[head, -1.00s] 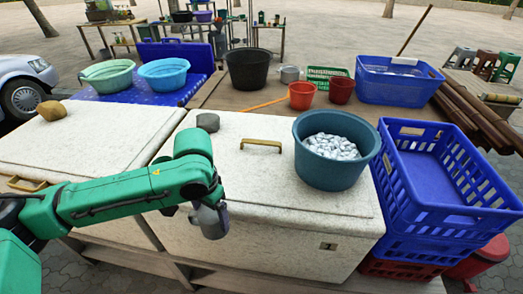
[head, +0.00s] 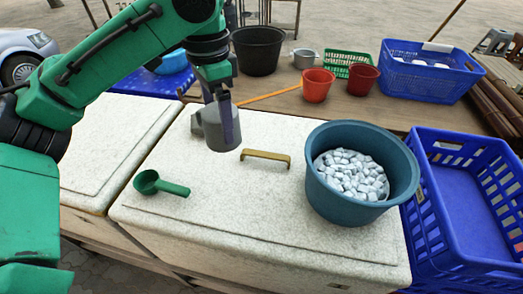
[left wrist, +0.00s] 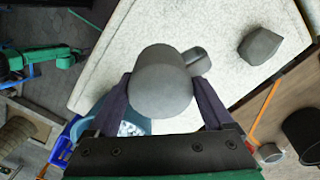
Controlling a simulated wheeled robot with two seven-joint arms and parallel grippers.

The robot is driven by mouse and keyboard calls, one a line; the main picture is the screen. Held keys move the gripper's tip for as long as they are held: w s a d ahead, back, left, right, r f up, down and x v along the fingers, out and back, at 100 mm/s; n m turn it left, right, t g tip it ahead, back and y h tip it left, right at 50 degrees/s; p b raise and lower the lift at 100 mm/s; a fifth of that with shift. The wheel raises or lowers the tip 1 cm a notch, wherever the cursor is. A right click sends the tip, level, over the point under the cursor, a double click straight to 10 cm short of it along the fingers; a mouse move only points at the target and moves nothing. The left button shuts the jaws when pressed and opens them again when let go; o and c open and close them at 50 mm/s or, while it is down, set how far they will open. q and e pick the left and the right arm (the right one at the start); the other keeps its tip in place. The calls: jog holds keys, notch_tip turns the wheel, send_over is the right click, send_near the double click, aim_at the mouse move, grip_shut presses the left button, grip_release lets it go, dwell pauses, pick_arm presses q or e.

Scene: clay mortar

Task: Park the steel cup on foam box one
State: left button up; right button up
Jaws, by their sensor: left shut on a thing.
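The steel cup (head: 215,137) is a plain grey cylinder with a side handle. My left gripper (head: 229,122) is shut on it and holds it over the back part of foam box one (head: 240,225), a speckled white box with a brass lid handle. In the left wrist view the cup (left wrist: 163,82) sits between the two dark fingers (left wrist: 160,98), with the pale lid (left wrist: 215,25) behind it. I cannot tell the exact gap between cup and lid. My right gripper does not show.
On the lid are a blue-green tub (head: 325,195) of silvery lumps at right, a green scoop (head: 160,184) at left and a grey stone (left wrist: 260,46). A blue crate (head: 445,215) stands to the right. The lid's front middle is clear.

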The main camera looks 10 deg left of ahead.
pick_arm(q)
jog(key=f, duration=0.6)
jog(key=s+f+b, duration=0.1)
jog(key=f, duration=0.5)
jog(key=s+f, duration=0.1)
jog(key=f, duration=0.5)
jog(key=shift+s+f+b, duration=0.15)
jog(key=shift+s+b, duration=0.05)
jog(key=shift+b, duration=0.15)
jog(key=shift+s+f, duration=0.1)
jog(key=shift+f, duration=0.25)
jog(key=o, duration=1.1)
jog(key=shift+o, duration=0.2)
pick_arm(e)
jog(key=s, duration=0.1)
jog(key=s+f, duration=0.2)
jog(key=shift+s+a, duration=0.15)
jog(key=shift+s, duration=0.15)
